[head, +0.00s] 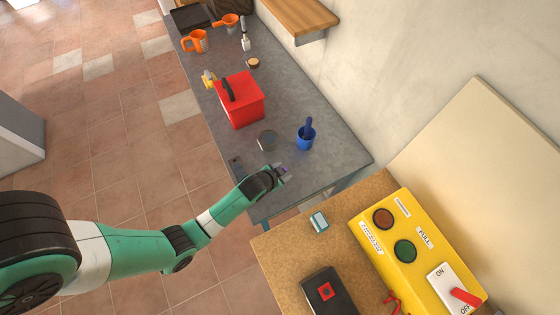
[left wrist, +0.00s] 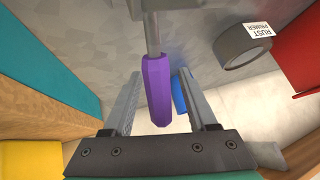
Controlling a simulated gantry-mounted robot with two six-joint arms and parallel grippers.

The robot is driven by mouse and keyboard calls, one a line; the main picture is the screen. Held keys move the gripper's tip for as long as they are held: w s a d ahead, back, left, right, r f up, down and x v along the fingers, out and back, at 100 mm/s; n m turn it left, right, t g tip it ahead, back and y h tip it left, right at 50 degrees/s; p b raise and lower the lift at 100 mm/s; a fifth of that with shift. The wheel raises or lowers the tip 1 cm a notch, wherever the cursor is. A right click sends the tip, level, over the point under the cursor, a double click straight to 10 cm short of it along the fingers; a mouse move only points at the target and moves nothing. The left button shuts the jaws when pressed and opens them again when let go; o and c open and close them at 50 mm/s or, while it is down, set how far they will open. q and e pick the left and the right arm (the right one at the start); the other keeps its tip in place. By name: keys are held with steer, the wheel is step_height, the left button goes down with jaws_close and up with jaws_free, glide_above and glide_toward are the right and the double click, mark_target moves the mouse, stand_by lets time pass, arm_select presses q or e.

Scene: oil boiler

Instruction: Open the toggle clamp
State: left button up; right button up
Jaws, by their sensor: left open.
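The toggle clamp shows in the left wrist view as a purple handle (left wrist: 157,92) on a grey metal bar (left wrist: 152,32). The handle lies between the two fingers of my left gripper (left wrist: 160,98), which is open with a gap on each side. In the head view my left gripper (head: 281,176) is over the near end of the grey bench, and a small purple bit of the handle (head: 284,169) shows at its fingertips. The clamp's base is mostly hidden. My right gripper is not in view.
A yellow switch box (head: 418,250) stands on a tan board (head: 290,255) at lower right.

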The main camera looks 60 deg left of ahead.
arm_select(q)
steer(key=p+v, duration=0.5)
steer(key=v, duration=0.6)
steer(key=shift+s, duration=0.25)
steer(key=shift+d+r, duration=0.15)
